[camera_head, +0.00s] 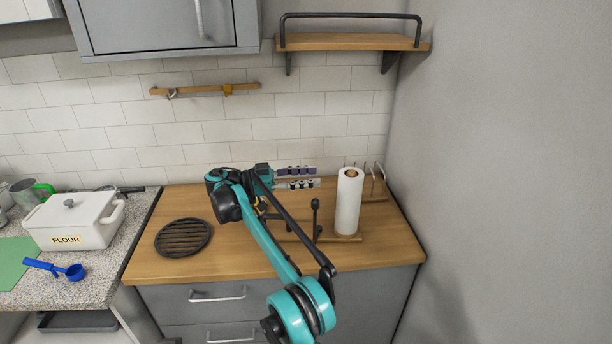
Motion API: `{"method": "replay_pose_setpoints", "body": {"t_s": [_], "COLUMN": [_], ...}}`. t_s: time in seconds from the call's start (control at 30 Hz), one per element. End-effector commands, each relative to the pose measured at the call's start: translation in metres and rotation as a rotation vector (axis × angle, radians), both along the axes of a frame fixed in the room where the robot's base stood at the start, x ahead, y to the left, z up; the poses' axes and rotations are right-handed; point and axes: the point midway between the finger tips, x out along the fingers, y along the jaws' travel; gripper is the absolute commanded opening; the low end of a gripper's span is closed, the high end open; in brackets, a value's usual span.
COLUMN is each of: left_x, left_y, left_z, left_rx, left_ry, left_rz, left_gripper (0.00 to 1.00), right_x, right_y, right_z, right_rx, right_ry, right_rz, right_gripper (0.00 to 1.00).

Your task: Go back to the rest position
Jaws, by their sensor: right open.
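My right arm comes in from the bottom and reaches over the wooden counter (370,257). My right gripper (263,206) is at its far end, above the back middle of the counter and left of the paper towel roll. My left arm and left gripper are not in view.
A paper towel roll (348,203) stands upright at the right, near the wall. A round black trivet (183,237) lies on the left. A shelf (350,42) hangs above.

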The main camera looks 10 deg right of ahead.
Motion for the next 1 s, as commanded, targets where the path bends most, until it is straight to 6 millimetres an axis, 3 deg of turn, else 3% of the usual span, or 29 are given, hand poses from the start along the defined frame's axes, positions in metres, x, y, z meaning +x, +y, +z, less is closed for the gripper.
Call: {"method": "replay_pose_setpoints", "body": {"t_s": [0.13, 0.27, 0.47, 0.7, 1.0], "left_x": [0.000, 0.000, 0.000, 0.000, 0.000], "left_y": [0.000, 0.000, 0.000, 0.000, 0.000], "left_z": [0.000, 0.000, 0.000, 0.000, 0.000], "left_rx": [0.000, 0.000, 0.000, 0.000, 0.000], "left_ry": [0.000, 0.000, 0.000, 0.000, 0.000], "left_rz": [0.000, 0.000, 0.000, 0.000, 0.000], "left_gripper": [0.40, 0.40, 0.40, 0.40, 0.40], "right_x": [0.001, -0.003, -0.033, -0.103, -0.218], "right_y": [-0.013, -0.041, -0.086, -0.118, -0.119], "right_z": [0.008, 0.019, 0.025, 0.010, -0.039], "right_rx": [0.040, 0.144, 0.349, 0.563, 0.742], "right_ry": [0.060, 0.208, 0.476, 0.711, 0.853], "right_rz": [0.016, 0.069, 0.223, 0.471, 0.854], "right_gripper": [0.43, 0.43, 0.43, 0.43, 0.43]}}
